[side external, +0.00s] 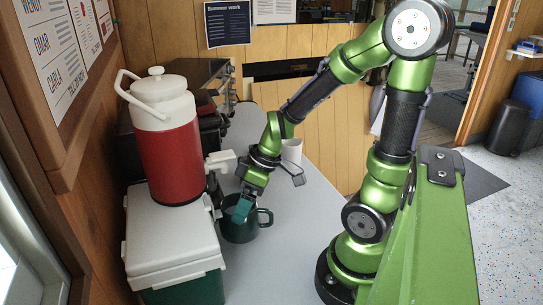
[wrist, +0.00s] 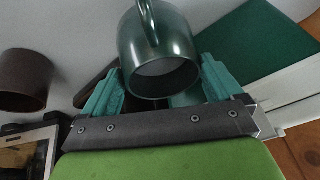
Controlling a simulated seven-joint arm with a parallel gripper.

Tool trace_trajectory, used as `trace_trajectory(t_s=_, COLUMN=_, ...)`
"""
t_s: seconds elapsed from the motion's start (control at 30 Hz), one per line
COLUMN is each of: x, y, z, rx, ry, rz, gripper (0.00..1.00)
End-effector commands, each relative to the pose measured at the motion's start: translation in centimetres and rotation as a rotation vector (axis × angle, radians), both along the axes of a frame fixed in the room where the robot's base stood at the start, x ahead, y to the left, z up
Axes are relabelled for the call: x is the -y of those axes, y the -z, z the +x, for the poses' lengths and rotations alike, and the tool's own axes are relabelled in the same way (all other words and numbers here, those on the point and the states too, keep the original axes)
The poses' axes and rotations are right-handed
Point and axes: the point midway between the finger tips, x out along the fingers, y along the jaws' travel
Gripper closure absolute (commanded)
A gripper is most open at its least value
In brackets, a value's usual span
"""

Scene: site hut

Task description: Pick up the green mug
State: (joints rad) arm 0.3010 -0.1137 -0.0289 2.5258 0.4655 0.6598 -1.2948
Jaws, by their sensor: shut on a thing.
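The dark green mug (side external: 240,232) is upright at the counter's left side, next to the cooler box, with its handle to the right. My gripper (side external: 243,209) reaches down to it, with its teal fingers at the mug's rim. In the wrist view, the green mug (wrist: 158,65) sits between the two teal fingers of my gripper (wrist: 160,88), its handle at the top. The gripper is shut on the mug. The mug looks at or very near counter level; I cannot tell whether its base touches.
A green cooler box with a white lid (side external: 165,245) stands close on the left, bearing a red and white drink jug (side external: 168,150). A brown cup (wrist: 24,78) shows in the wrist view. The counter (side external: 290,225) is clear to the right.

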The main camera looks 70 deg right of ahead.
Motion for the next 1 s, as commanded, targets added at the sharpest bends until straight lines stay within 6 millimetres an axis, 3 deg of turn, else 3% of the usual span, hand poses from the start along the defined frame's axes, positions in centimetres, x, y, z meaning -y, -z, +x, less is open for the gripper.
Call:
trace_trajectory(t_s=0.3, x=0.1, y=-3.7, z=0.1, rx=0.005, ry=0.002, rz=-0.003, gripper=0.89)
trace_trajectory(t_s=1.0, x=6.8, y=-3.4, z=-6.6, rx=0.002, ry=0.006, rz=-0.001, gripper=0.9)
